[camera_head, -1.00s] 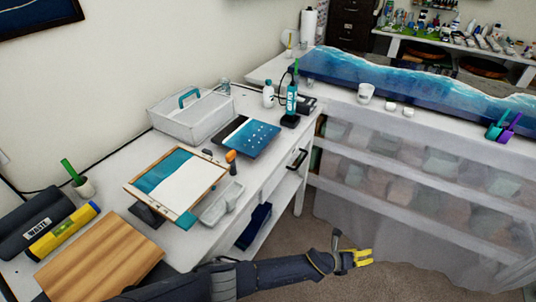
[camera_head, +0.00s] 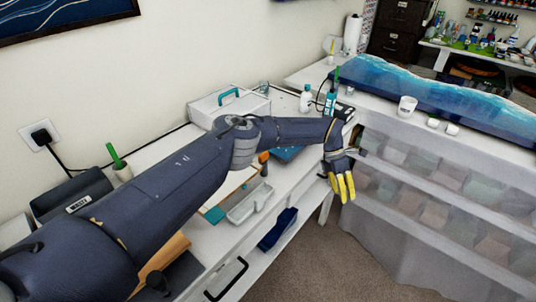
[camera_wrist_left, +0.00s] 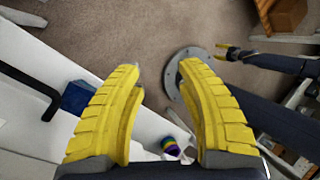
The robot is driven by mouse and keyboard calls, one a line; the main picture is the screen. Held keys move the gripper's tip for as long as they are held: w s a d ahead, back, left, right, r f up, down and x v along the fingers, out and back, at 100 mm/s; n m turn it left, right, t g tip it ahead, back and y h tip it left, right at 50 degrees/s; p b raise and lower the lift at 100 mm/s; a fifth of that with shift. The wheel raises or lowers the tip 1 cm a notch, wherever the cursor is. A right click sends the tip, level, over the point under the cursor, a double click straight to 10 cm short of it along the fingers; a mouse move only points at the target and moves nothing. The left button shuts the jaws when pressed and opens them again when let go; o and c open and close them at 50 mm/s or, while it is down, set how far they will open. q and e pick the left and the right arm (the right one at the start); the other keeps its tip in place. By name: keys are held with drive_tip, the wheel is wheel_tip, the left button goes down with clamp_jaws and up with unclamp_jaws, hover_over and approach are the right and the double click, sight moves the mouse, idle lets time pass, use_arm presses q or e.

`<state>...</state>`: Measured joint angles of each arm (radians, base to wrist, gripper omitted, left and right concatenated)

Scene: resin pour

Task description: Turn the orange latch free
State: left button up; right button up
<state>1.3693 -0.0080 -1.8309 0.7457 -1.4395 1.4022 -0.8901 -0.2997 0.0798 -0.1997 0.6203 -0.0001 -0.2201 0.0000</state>
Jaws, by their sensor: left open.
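My left gripper (camera_head: 345,188) is open and empty. It points down in front of the bench's front edge, to the right of the orange piece and well apart from it.
A grey tray (camera_head: 250,202) lies near the bench edge, with a blue item (camera_head: 278,228) on the shelf below. A white caddy (camera_head: 262,102), a white bottle (camera_head: 306,98) and a white cup (camera_head: 407,106) stand farther back. Carpeted floor (camera_head: 320,255) is clear.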

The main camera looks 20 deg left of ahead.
sight(264, 154)
use_arm(q)
drive_tip(key=w+a+r+y, duration=0.1)
drive_tip(key=a+r, duration=0.3)
drive_tip(key=w+a+r+n+y, duration=0.1)
drive_tip(key=a+r, duration=0.3)
drive_tip(key=a, duration=0.1)
drive_tip(key=w+a+r+n+y, duration=0.1)
drive_tip(key=w+a+r, duration=0.1)
drive_tip(key=a+r, duration=0.2)
drive_tip(key=shift+a+g+y, duration=0.25)
drive_tip(key=shift+g+y, duration=0.05)
drive_tip(key=shift+y, duration=0.1)
drive_tip(key=a+r+n+y, duration=0.1)
drive_tip(key=a+r+n, duration=0.2)
drive_tip(key=a+r, duration=0.4)
drive_tip(key=a+r+n+y, duration=0.1)
drive_tip(key=a+r+n, duration=0.25)
drive_tip(key=r, duration=0.65)
drive_tip(key=shift+m+g, duration=0.35)
drive_tip(key=shift+g, duration=0.05)
drive_tip(key=x, duration=0.6)
drive_tip(key=a+x, duration=0.1)
drive_tip(key=x, duration=1)
drive_tip(key=shift+s+a+f, duration=0.1)
drive_tip(key=shift+s+a, duration=0.15)
drive_tip(key=shift+s, duration=0.05)
clamp_jaws()
